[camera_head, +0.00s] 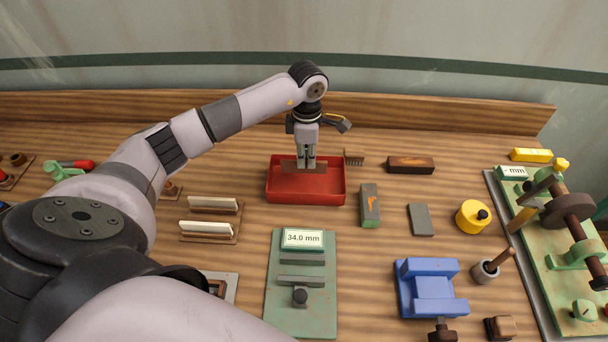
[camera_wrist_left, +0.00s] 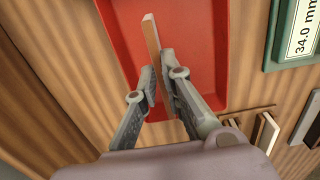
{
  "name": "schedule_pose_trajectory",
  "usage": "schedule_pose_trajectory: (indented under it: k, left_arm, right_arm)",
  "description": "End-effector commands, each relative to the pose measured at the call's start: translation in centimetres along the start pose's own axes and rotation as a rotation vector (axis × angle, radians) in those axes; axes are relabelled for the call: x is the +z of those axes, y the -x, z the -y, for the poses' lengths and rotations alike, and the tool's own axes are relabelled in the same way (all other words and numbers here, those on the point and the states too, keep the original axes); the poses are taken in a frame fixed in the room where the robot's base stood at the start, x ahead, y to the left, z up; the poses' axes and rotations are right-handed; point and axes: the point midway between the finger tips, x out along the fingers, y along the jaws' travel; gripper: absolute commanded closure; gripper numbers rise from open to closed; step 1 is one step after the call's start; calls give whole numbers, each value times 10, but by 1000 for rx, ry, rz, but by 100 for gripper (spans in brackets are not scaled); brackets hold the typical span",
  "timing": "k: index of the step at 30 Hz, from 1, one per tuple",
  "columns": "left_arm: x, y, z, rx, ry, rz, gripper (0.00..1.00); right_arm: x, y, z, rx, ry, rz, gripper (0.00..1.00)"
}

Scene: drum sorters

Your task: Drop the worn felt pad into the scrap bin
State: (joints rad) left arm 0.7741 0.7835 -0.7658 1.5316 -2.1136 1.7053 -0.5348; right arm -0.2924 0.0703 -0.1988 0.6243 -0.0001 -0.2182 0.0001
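The worn felt pad (camera_head: 289,167), a thin brown strip, is inside the outline of the red scrap bin (camera_head: 306,198). My left gripper (camera_head: 306,165) points down over the bin, its fingers close together on the middle of the strip. In the left wrist view the pad (camera_wrist_left: 152,36) stands on edge between the fingertips (camera_wrist_left: 160,84), with the red bin (camera_wrist_left: 204,40) beneath. I cannot tell whether the pad touches the bin floor. My right gripper is not in view.
Two white-faced pads (camera_head: 213,203) on brown bases stand left of the bin. A green gauge (camera_head: 301,261) reading 34.0 mm is in front. A green-orange block (camera_head: 370,204), brown block (camera_head: 410,164) and blue vise (camera_head: 430,284) are to the right.

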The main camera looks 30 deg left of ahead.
Motion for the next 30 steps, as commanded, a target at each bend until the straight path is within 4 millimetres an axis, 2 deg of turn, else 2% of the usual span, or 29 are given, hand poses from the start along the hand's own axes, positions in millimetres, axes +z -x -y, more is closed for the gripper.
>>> schedule_pose_trajectory:
  k: [4,9,20,23,30]
  left_arm:
    - [0,0,0,0,0,0,80]
    - [0,0,0,0,0,0,69]
    - [0,5,-1,2,1,0,69]
    - [0,17,-2,4,1,2,69]
    - [0,68,-2,6,0,3,69]
  right_arm:
    - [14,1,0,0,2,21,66]
    - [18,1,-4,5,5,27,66]
    - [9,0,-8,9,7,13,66]
    - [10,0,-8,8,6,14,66]
    - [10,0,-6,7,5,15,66]
